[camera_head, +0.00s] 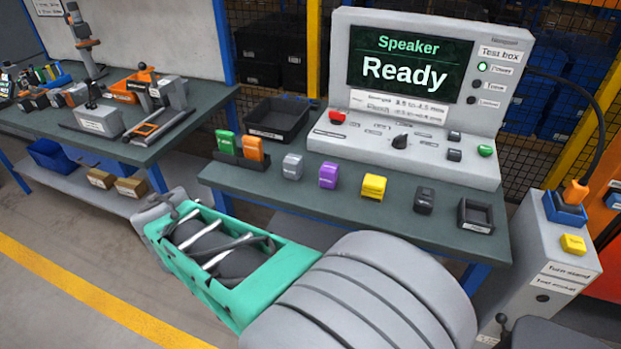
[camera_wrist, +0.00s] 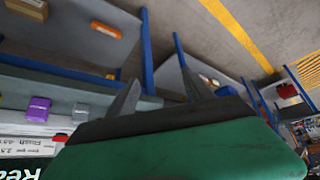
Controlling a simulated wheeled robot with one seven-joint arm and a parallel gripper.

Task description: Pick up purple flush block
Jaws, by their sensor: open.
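The purple flush block (camera_head: 328,175) stands upright on the dark green table top, between a grey block (camera_head: 292,166) on its left and a yellow block (camera_head: 374,187) on its right. It also shows near the left edge of the wrist view (camera_wrist: 38,108). My gripper (camera_wrist: 158,80) is open, with two grey fingers spread apart and nothing visible between them. The purple block is well to the left of the fingers in the wrist view, apart from them. In the head view my green and grey arm reaches left in front of the table; its fingers are hard to make out there.
Green (camera_head: 227,142) and orange (camera_head: 253,148) blocks stand in a holder at the table's left. A dark block (camera_head: 424,200) and small empty tray (camera_head: 475,216) are at right. The test box (camera_head: 405,140), reading "Speaker Ready", rises behind. A black bin (camera_head: 279,119) sits behind left.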

